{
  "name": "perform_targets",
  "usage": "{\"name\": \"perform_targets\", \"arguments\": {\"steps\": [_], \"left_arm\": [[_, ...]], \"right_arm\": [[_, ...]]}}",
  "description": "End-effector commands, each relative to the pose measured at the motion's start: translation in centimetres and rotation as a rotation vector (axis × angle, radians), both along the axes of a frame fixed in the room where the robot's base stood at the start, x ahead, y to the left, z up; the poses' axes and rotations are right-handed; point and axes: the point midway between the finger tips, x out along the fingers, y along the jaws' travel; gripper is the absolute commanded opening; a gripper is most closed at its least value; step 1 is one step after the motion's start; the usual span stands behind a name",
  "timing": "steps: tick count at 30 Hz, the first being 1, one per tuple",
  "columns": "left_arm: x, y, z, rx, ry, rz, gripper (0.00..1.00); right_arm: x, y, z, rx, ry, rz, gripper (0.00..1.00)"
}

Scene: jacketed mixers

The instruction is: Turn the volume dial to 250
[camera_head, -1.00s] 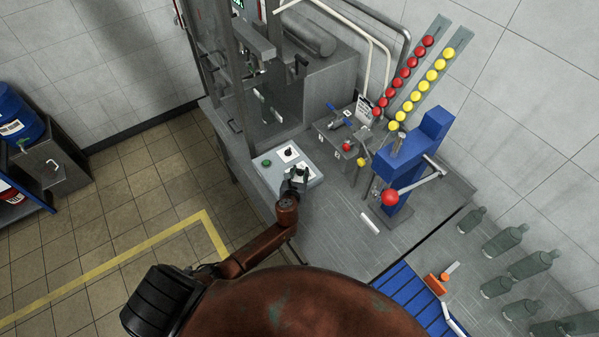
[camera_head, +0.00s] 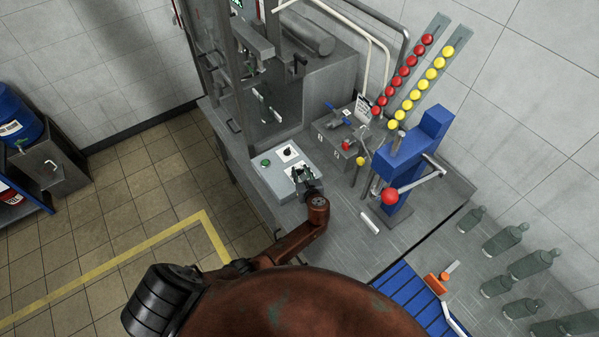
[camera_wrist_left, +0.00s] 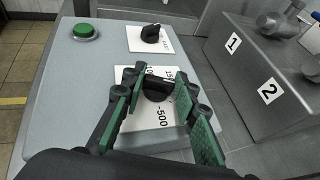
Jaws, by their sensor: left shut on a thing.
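The black volume dial (camera_wrist_left: 156,88) sits on a white scale plate (camera_wrist_left: 148,117) on the grey control box (camera_head: 270,178). In the head view the gripper hides the dial. My right gripper is not in view.
A second black dial (camera_wrist_left: 152,33) on its own white plate and a green button (camera_wrist_left: 85,31) share the box. To the right are a numbered grey block (camera_wrist_left: 262,62) and a blue press (camera_head: 408,165) with a red-knobbed lever (camera_head: 390,197).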

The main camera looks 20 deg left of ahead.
Motion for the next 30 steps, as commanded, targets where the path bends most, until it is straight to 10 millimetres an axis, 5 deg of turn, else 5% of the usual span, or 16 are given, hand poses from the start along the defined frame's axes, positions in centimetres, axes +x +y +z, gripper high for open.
{"name": "perform_targets", "arguments": {"steps": [13,30], "left_arm": [[0.4,-0.4,-0.1,-0.001,-0.001,0.277,0.03],[0.4,-0.4,-0.1,-0.003,0.001,0.343,0.03]], "right_arm": [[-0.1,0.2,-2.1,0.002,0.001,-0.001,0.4],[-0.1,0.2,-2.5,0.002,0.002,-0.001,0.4]]}}
